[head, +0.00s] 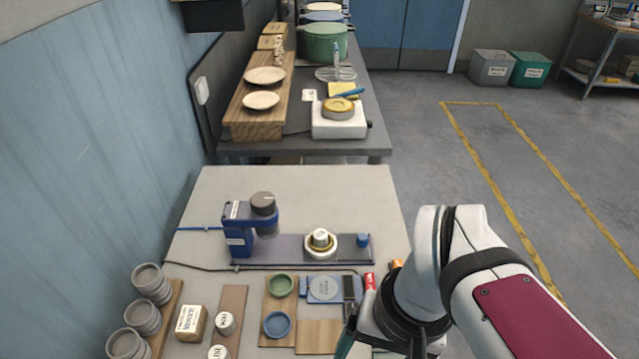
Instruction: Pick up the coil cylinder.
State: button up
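A small round stack (320,240) with a white ring and a brass-coloured centre stands on a dark flat base (290,250). It looks most like the coil cylinder, but no label shows. A blue device (240,230) with a grey knob (263,204) stands at the left end of the base. My gripper (375,345) is at the bottom of the head view, to the right of and nearer than the stack, and apart from it. My gripper's fingertips are cut off or hidden, so I cannot tell whether it is open or holds anything.
Green (281,285) and blue (277,324) dishes and a blue scale-like device (324,289) lie in front. Several grey cups (143,315) stand at the left. A red item (370,282) is close to my arm. The table's back (300,190) is clear.

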jog(key=w+a+r+n, duration=0.15)
jog(key=w+n, duration=0.25)
jog(key=w, duration=0.4)
jog(key=w+d+r+n, duration=0.1)
jog(key=w+r+n, duration=0.25)
jog(key=w, duration=0.45)
jog(key=n+h, duration=0.2)
jog(key=n, duration=1.2)
send_over(321, 234)
notch_tip(321, 234, down, 9)
notch_tip(321, 234, down, 15)
jog(key=shift+r, duration=0.1)
jog(key=shift+f, duration=0.45)
grip_shut()
